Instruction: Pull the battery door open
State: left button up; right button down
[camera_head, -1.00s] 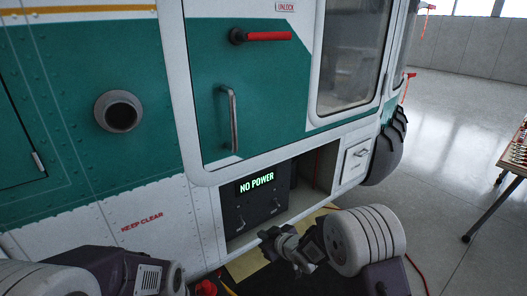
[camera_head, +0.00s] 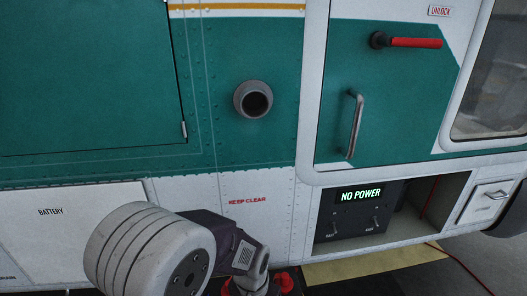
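The battery door is a white panel (camera_head: 85,225) with the black word BATTERY, low at the left of the helicopter's side. It looks shut and flush with the skin around it. My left arm stands in front of its lower right part and hides that area. No handle or latch of the door shows. The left gripper is not in view, with the arm running down to the picture's bottom edge. The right gripper is not in view.
An open bay at the right holds a dark unit (camera_head: 355,215) lit NO POWER. A round pipe (camera_head: 254,99) sticks out of the green side. The cabin door has a grab handle (camera_head: 355,125) and a red lever (camera_head: 412,43). A yellow mat (camera_head: 375,263) lies below.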

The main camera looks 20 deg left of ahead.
aim_at(47, 232)
jog(key=u, duration=2.55)
